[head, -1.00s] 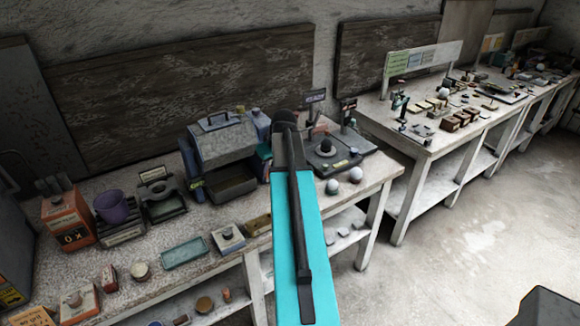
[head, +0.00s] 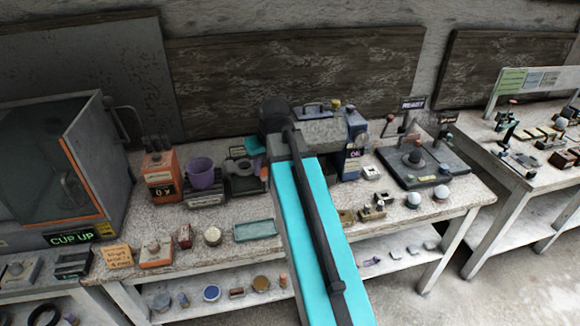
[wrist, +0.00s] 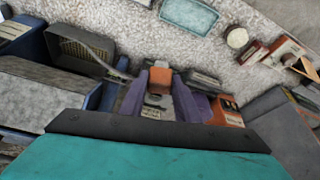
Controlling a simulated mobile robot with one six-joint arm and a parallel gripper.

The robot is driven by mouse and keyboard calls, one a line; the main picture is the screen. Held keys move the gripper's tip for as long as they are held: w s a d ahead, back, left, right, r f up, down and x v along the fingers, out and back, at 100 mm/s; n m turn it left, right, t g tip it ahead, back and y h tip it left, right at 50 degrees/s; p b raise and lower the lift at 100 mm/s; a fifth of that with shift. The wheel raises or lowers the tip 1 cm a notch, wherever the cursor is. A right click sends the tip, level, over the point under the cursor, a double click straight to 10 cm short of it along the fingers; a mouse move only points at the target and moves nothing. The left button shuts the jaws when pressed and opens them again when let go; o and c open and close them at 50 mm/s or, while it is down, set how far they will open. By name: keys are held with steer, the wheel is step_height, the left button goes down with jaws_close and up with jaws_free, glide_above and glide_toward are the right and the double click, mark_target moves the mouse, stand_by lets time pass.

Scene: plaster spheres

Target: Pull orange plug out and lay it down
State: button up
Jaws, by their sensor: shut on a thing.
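The orange plug (wrist: 160,76) is a small block near the middle of the wrist view. My gripper (wrist: 159,94) is shut on it, with a purple-grey finger on each side. A grey part with a pale label sits just below the plug in the picture. I cannot tell whether the plug is seated or clear of what lies under it. In the head view a small orange patch (head: 264,173) shows beside my teal arm, near a dark device (head: 243,184). My arm hides the gripper there.
A green tray (head: 255,231) lies in front. Small parts crowd the bench's front edge; bare patches lie between them.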

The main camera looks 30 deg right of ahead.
steer(key=w+a+f+b, duration=0.1)
steer(key=a+b, duration=0.1)
steer(key=a, duration=0.4)
steer(key=w+a+f+b, duration=0.1)
steer(key=a+b, duration=0.2)
steer(key=a, duration=0.3)
steer(key=w+a+n+b, duration=0.1)
steer(key=w+a+b, duration=0.1)
steer(key=a, duration=0.4)
steer(key=shift+a+f, duration=0.2)
steer(key=shift+f, duration=0.2)
